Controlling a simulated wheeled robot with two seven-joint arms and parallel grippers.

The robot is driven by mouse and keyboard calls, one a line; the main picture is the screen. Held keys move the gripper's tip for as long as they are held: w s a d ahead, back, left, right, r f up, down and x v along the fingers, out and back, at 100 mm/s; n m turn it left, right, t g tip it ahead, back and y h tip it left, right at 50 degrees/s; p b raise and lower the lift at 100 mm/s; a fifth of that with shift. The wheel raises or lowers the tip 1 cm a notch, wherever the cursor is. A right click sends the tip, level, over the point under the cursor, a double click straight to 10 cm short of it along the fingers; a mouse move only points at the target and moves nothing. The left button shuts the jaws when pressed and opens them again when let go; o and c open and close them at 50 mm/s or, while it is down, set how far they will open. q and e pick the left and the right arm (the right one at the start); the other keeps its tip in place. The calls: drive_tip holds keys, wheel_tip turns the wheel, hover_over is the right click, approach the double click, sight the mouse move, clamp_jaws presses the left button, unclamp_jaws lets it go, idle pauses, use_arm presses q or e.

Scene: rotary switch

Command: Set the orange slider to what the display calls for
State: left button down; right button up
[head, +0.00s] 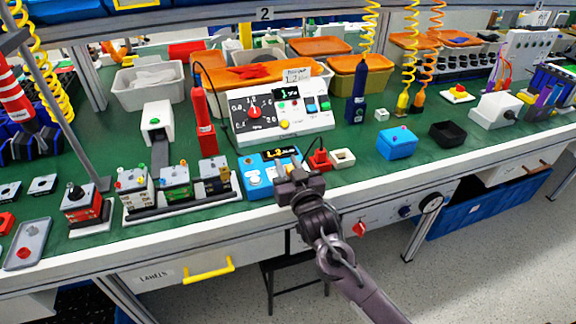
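A white control panel (262,128) stands on the green bench, with a red dial knob (254,111), a small dark display with green characters (288,93) and coloured buttons. A paper tag (297,76) behind its top edge seems to read 1.2. In front sits a blue box (257,180) with a dark display (280,154) that shows yellow characters, apparently beginning 1.2. I cannot make out an orange slider with certainty. My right gripper (294,171) is at the bench's front edge, over the right end of the blue box and hiding part of it. Its finger opening is too small to tell. My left gripper is out of view.
A red block with a cable (319,159) and a small cream block (342,158) stand just right of my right gripper. A blue container (397,143) and a black tray (448,133) lie farther right.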

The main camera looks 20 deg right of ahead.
sight(303, 163)
clamp_jaws()
